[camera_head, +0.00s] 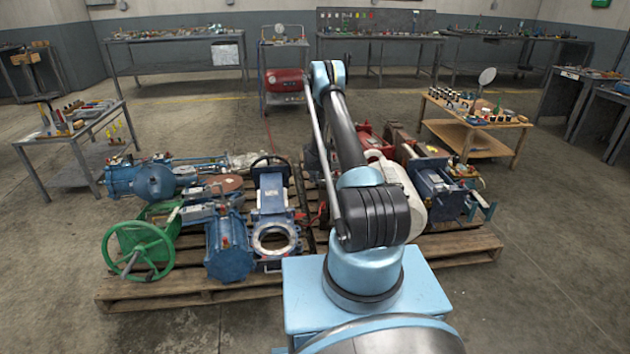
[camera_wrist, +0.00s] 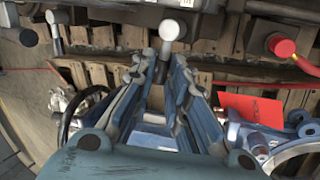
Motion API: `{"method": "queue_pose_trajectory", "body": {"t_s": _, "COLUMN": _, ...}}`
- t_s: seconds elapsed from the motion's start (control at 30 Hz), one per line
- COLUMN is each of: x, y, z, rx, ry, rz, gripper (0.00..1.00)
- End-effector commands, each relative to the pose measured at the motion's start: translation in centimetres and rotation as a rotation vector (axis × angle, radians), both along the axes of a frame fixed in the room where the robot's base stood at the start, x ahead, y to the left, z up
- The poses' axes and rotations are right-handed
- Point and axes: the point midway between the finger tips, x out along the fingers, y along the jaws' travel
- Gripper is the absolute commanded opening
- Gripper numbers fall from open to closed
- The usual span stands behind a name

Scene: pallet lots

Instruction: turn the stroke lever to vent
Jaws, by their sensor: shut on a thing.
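In the wrist view my gripper (camera_wrist: 160,62) has its two blue-grey fingers reaching up the picture, their tips close in around a lever (camera_wrist: 169,30). The lever has a light grey, rounded knob and a dark stem, which goes down between the fingertips. The knob shows just beyond the tips. I cannot read any marking that tells the lever's position. In the head view my own arm hides the gripper and the lever, which are beyond it over the pallet.
A second grey-knobbed lever (camera_wrist: 54,18) is at the upper left, a red knob (camera_wrist: 280,46) at the upper right. A red tag (camera_wrist: 252,108) hangs right of the fingers. The pallet (camera_head: 190,287) holds several valves and actuators, including a green handwheel (camera_head: 138,250).

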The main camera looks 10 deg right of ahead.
Motion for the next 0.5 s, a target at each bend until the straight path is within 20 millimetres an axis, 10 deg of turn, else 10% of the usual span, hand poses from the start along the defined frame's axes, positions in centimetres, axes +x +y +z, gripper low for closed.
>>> {"method": "queue_pose_trajectory", "body": {"t_s": 0.5, "x": -0.71, "y": 0.00, "z": -0.02, "rx": 0.002, "ry": 0.002, "rz": 0.135, "gripper": 0.00}}
